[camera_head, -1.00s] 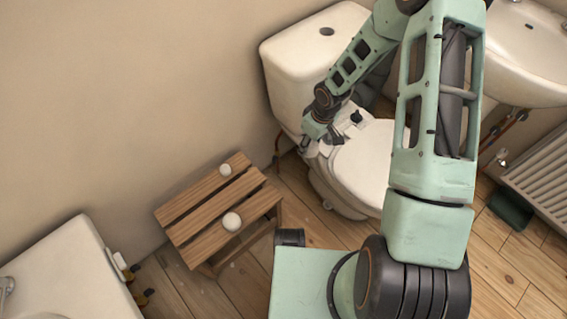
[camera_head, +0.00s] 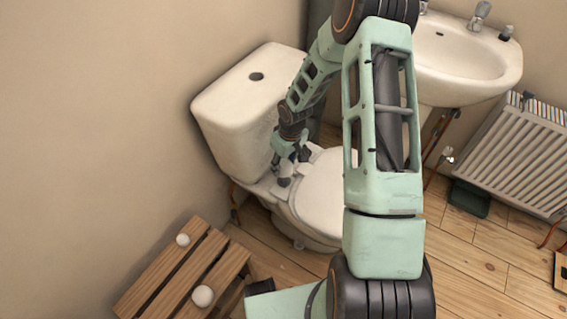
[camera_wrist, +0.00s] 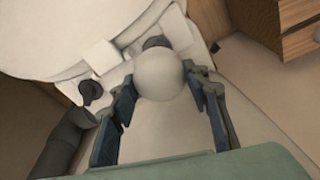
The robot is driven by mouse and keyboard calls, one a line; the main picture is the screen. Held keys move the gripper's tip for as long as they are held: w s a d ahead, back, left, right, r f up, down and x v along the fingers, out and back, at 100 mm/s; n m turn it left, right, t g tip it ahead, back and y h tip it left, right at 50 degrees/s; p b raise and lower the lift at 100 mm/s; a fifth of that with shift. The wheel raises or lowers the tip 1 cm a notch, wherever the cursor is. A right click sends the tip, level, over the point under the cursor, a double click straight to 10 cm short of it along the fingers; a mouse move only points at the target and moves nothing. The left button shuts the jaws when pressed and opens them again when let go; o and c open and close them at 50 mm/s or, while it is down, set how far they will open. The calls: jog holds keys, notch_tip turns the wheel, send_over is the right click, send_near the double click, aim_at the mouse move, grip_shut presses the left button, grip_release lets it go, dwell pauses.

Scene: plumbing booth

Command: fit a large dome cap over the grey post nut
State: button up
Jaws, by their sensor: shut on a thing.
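My gripper (camera_wrist: 160,110) is shut on a white dome cap (camera_wrist: 160,77), which sits between the dark finger pads in the wrist view. Two dark post nuts stand at the back of the toilet seat. One nut (camera_wrist: 90,92) is in clear view to the left of the cap. The other nut (camera_wrist: 157,42) is just beyond the cap and partly hidden by it. I cannot tell by colour which is the grey one, or how high the cap is. In the head view my gripper (camera_head: 280,167) is over the seat's hinge end, beside the nuts.
A slatted wooden stool (camera_head: 192,268) holds a small white dome (camera_head: 183,240) and a larger one (camera_head: 203,296). The toilet cistern (camera_head: 240,105) rises close behind my gripper. A basin (camera_head: 460,60) and a radiator (camera_head: 515,150) are at the right.

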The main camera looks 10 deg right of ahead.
jog(key=shift+f+b, duration=2.25)
jog(key=shift+f, duration=1.05)
jog(key=shift+s+f, duration=0.1)
jog(key=shift+f, duration=0.25)
jog(key=shift+c, duration=0.4)
jog(key=shift+f+b, duration=0.2)
jog(key=shift+b, duration=0.2)
jog(key=shift+c, duration=1.2)
jog(key=shift+d+f, duration=0.1)
jog(key=shift+d, duration=0.05)
jog(key=o, duration=1.2)
jog(key=shift+c, duration=0.2)
jog(key=shift+o, duration=0.4)
jog(key=shift+r, duration=0.25)
